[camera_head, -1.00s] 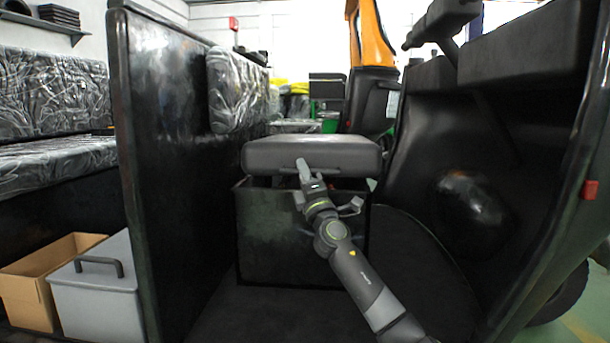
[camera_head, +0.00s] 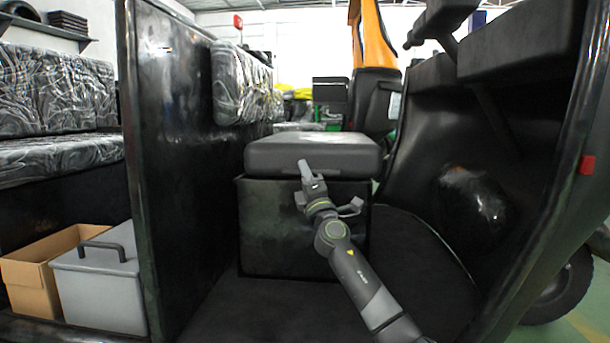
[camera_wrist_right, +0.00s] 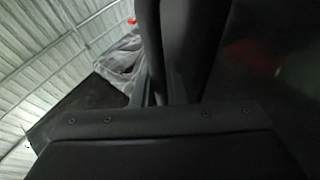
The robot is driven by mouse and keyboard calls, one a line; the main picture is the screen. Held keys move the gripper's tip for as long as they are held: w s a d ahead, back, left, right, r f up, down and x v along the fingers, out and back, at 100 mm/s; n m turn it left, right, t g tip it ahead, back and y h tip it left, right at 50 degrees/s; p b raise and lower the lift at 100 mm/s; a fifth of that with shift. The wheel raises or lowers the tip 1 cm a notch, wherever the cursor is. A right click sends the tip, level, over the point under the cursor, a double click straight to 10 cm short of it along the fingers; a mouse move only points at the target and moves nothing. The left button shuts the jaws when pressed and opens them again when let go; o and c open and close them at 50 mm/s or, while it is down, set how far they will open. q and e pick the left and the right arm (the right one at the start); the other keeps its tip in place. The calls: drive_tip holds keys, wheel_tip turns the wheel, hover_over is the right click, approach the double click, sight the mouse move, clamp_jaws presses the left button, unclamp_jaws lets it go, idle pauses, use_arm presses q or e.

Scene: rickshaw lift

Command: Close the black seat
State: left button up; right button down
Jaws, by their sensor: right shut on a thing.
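The black seat (camera_head: 312,148) is a thick dark cushion in the middle of the head view. It lies about level on top of the dark seat box (camera_head: 275,235), with no clear gap between them at the front. My right gripper (camera_head: 304,170) is at the seat's front edge, shut on it, with a finger showing against the front face. In the right wrist view, a dark form close to the camera hides most of the contact, and the picture is dim. My left gripper is not in view.
A black partition (camera_head: 175,160) stands left of the seat, and the black front panel (camera_head: 465,190) is to the right. A grey lidded box (camera_head: 98,285) and an open cardboard box (camera_head: 28,275) lie at the far left. The dark floor (camera_head: 270,305) before the seat box is clear.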

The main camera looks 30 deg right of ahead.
drive_tip(key=shift+f, duration=0.6)
drive_tip(key=c, duration=1.7)
unclamp_jaws()
drive_tip(key=shift+c, duration=0.2)
drive_tip(key=p+v, duration=0.3)
drive_tip(key=v, duration=1.4)
drive_tip(key=shift+s, duration=0.25)
drive_tip(key=shift+a+r, duration=0.1)
